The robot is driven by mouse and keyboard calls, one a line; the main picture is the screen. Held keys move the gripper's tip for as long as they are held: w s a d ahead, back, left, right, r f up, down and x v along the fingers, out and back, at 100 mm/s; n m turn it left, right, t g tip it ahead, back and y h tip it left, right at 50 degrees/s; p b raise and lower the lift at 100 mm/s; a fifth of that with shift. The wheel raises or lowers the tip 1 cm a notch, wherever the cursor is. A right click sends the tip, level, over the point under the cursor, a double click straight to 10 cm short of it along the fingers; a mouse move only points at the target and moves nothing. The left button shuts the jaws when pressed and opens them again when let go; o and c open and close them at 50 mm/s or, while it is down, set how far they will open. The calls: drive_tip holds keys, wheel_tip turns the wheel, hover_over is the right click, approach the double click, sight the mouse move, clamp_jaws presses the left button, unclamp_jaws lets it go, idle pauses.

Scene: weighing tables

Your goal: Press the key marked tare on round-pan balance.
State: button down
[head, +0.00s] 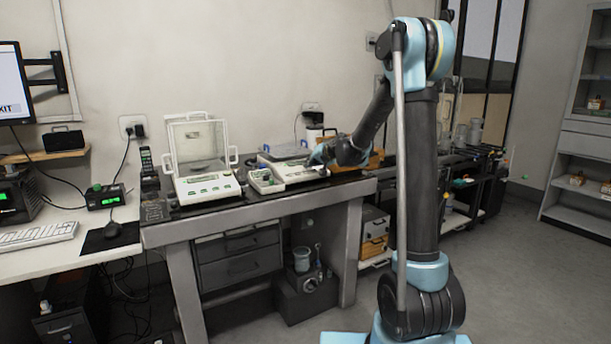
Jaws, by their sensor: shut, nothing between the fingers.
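A white balance with a clear draft shield (203,183) stands on the left of the dark-topped table. It has a display and several green-marked keys on its sloping front, too small to read. A second, lower white balance (293,170) stands to its right. Which of the two has the round pan I cannot tell for certain. My gripper (319,156) is shut and empty, at the right end of the lower balance. It covers part of that balance; whether it touches it I cannot tell.
The dark table top (240,204) has a narrow free strip in front. An orange-brown case (352,157) is behind my gripper.

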drive_tip(key=shift+s+d+r, duration=0.15)
drive_tip(key=shift+s+r, duration=0.05)
drive_tip(key=shift+r, duration=0.6)
drive_tip(key=shift+s+d+r, duration=0.1)
drive_tip(key=shift+s+r, duration=0.1)
drive_tip(key=shift+r, duration=0.6)
drive_tip(key=shift+s+d+r, duration=0.15)
drive_tip(key=shift+s+r, duration=0.05)
drive_tip(key=shift+r, duration=0.6)
drive_tip(key=s+d+f+n+g+h, duration=0.15)
drive_tip(key=s+d, duration=0.45)
drive_tip(key=s, duration=0.6)
drive_tip(key=s+d+f+g+h, duration=0.2)
drive_tip(key=s+d, duration=0.5)
drive_tip(key=s, duration=0.5)
drive_tip(key=s+d+f+g+h, duration=0.1)
drive_tip(key=s+d+f, duration=0.3)
drive_tip(key=s, duration=0.5)
drive_tip(key=s+d+f+g+h, duration=0.1)
drive_tip(key=s+d+f, duration=0.3)
drive_tip(key=s, duration=0.6)
drive_tip(key=s+d+f+g+h, duration=0.2)
drive_tip(key=s+d+f, duration=0.3)
drive_tip(key=s, duration=0.4)
drive_tip(key=shift+s+f, duration=0.3)
drive_tip(key=shift+f, duration=0.6)
drive_tip(key=shift+h, duration=0.25)
